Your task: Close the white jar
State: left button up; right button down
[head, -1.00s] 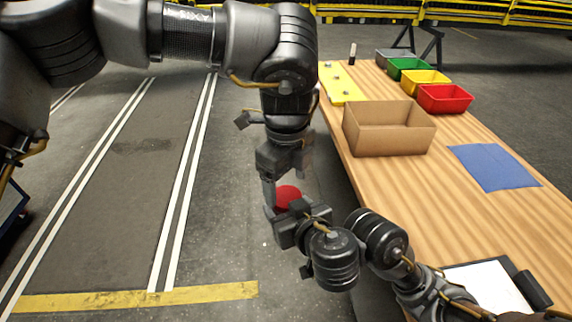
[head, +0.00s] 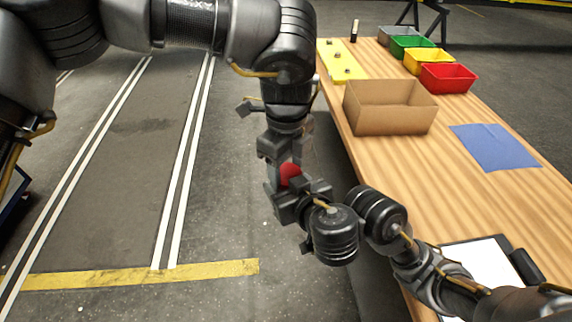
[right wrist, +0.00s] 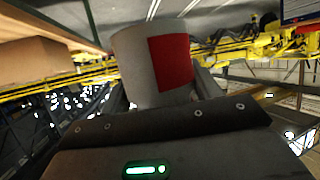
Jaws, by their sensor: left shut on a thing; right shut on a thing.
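In the right wrist view the white jar (right wrist: 135,65) has a red label and stands up between the fingers of my right gripper (right wrist: 165,92), slightly tilted in the picture. In the head view a red patch (head: 290,173) shows between the two grippers; I cannot tell whether it is the label or another part. My right gripper (head: 288,196) is shut on the jar from below. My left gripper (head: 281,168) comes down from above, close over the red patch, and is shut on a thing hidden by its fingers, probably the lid. Whether lid and jar touch is hidden.
The wooden table (head: 460,200) lies to the right, with a cardboard box (head: 390,108), a blue sheet (head: 495,147), a clipboard (head: 480,265) and several coloured bins (head: 448,77). The grippers are over open floor beside the table.

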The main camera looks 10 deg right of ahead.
pick_arm(q)
jog(key=m, duration=1.3)
jog(key=o, duration=1.1)
jog(key=shift+c, duration=0.2)
jog(key=shift+r, duration=2.25)
